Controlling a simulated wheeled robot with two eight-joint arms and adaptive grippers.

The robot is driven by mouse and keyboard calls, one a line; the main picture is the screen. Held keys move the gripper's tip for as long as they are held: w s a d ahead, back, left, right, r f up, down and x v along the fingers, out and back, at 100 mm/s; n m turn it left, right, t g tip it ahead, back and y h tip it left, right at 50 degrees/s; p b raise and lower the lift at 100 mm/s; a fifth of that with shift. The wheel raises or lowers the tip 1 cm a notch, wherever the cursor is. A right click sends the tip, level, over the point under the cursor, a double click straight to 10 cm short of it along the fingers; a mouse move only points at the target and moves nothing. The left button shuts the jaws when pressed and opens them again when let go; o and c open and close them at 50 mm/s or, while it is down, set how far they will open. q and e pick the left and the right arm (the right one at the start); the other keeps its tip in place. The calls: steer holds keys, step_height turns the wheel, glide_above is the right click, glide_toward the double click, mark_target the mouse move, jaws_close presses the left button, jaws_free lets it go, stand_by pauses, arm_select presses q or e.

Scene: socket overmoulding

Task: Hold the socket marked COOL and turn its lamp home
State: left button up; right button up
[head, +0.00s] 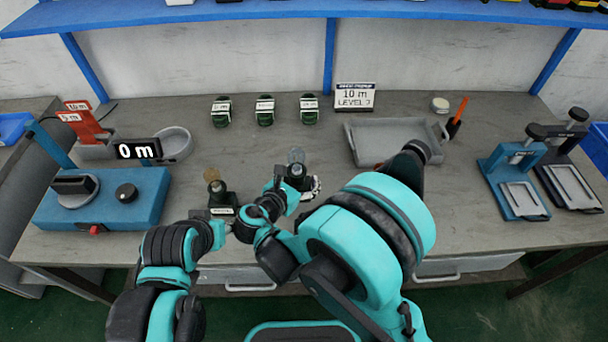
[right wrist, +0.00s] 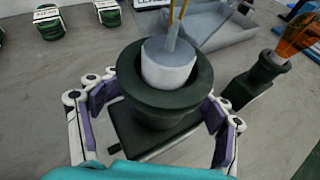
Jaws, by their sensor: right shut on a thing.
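In the head view, a dark socket (head: 295,182) with a clear grey lamp (head: 296,155) stands mid-bench. My right gripper (head: 300,187) is around it. The right wrist view shows the gripper (right wrist: 158,115) shut on this socket (right wrist: 155,118), one finger on each side. The lamp's white base (right wrist: 168,66) sits inside the socket rim, gold wires rising from it. Another dark socket (head: 222,198) with an amber-brown lamp (head: 211,174) stands to the left. I cannot read either socket's label. My left arm reaches in from the lower left; its gripper cannot be made out.
The wrist view shows another dark holder (right wrist: 258,80) with an orange top at the right. A grey tray (head: 362,150), green canisters (head: 265,111) and a sign (head: 355,97) stand behind. A blue tester (head: 103,200) is left; presses (head: 515,178) are right.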

steer(key=shift+f, duration=3.05)
steer(key=shift+f, duration=0.2)
steer(key=shift+c, duration=0.2)
